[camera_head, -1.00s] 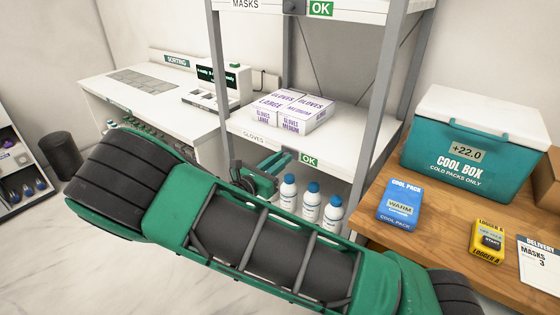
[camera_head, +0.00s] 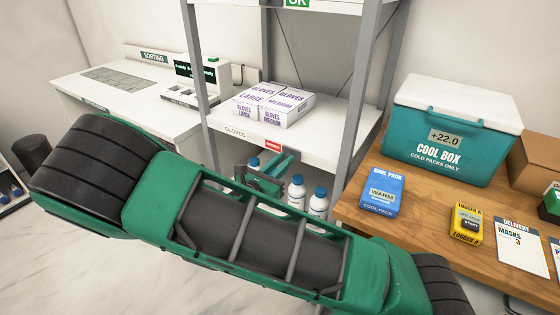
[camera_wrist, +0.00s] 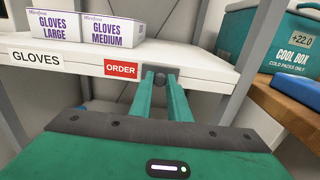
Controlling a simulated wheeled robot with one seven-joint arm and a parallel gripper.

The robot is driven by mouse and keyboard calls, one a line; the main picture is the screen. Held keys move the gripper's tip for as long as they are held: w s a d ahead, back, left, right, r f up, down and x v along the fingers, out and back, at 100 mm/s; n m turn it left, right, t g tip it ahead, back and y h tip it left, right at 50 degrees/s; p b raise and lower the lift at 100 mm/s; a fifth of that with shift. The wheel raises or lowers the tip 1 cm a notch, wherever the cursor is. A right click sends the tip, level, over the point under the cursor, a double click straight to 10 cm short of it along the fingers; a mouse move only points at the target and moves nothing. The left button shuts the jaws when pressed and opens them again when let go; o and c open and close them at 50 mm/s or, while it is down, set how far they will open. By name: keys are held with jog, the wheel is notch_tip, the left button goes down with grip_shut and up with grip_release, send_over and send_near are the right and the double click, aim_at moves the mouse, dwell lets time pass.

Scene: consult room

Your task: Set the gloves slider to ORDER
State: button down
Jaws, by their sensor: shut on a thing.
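The gloves shelf (camera_head: 222,146) has a GLOVES label on its front edge, also in the wrist view (camera_wrist: 36,57). Beside the label a red ORDER sign (camera_wrist: 122,69) shows; in the head view the same red sign (camera_head: 272,146) is small. The grey slider (camera_wrist: 160,72) is on the shelf edge just right of the sign. My gripper (camera_wrist: 160,76) is shut on the slider, its two green fingers reaching up to the edge. In the head view my gripper (camera_head: 290,155) is at the shelf edge right of the red sign, with my arm across the foreground.
White glove boxes (camera_head: 272,103) stand on the shelf, white bottles (camera_head: 297,192) below it. Grey posts (camera_head: 196,80) frame the rack. On the right a wooden table (camera_head: 418,207) holds a teal cool box (camera_head: 455,133), a blue cool pack (camera_head: 382,191) and a yellow logger (camera_head: 466,224).

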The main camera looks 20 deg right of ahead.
jog(key=c, duration=1.7)
grip_release()
jog(key=shift+s, duration=0.1)
jog(key=shift+o, duration=0.2)
jog(key=v, duration=1)
jog(key=shift+s+a, duration=0.15)
jog(key=shift+a, duration=0.15)
